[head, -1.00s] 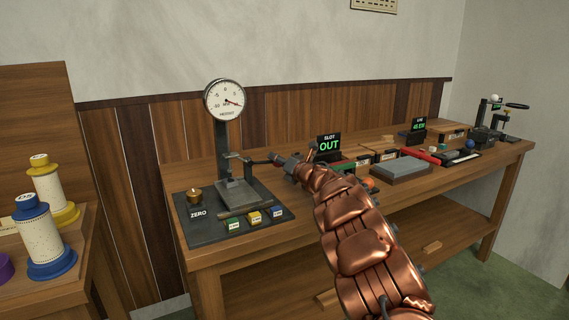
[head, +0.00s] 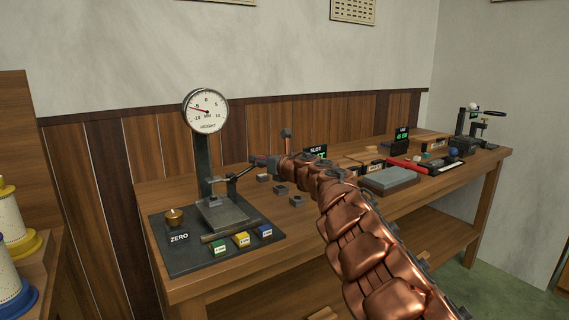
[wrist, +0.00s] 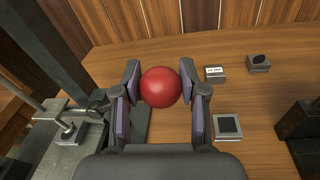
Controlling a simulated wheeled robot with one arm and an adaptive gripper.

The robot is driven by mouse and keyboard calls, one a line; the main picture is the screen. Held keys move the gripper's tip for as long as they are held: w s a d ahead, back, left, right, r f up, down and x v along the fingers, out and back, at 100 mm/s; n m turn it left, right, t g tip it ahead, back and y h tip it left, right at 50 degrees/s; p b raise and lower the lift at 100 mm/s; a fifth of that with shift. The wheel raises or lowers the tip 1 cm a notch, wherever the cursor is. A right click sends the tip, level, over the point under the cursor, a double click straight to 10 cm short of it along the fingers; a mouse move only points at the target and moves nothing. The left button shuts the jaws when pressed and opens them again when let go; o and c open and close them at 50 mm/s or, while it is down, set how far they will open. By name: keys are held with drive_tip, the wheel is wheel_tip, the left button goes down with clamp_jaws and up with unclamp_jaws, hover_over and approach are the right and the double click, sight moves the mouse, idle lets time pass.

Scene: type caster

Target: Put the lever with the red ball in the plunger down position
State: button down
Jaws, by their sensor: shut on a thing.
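The red ball (wrist: 160,87) sits between the two fingers of my gripper (wrist: 163,95) in the wrist view, and the fingers are shut on it. In the head view my gripper (head: 268,162) is beside the height gauge (head: 205,150), and my arm hides most of the ball. The thin dark lever (head: 240,174) runs from the gauge's plunger area toward my gripper, sloping up to the right. The plunger (wrist: 66,130) shows at the left in the wrist view, over a metal plate; whether it touches the plate I cannot tell. The dial needle points left, up slightly.
A brass knob (head: 174,216) marked ZERO and several coloured blocks (head: 242,240) lie on the gauge's dark base. Small metal blocks (head: 280,189) lie on the bench right of the gauge. A grey stone (head: 387,180) and a SLOT sign (head: 318,152), partly hidden, stand farther right.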

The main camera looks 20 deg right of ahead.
drive_tip(key=shift+a+f, duration=0.1)
drive_tip(key=shift+a, duration=0.4)
drive_tip(key=shift+n, duration=0.3)
drive_tip(key=c, duration=0.8)
unclamp_jaws()
drive_tip(key=shift+a, duration=0.1)
drive_tip(key=shift+o, duration=0.9)
drive_tip(key=shift+d, duration=0.25)
drive_tip(key=shift+s+d, duration=0.1)
drive_tip(key=shift+d, duration=0.05)
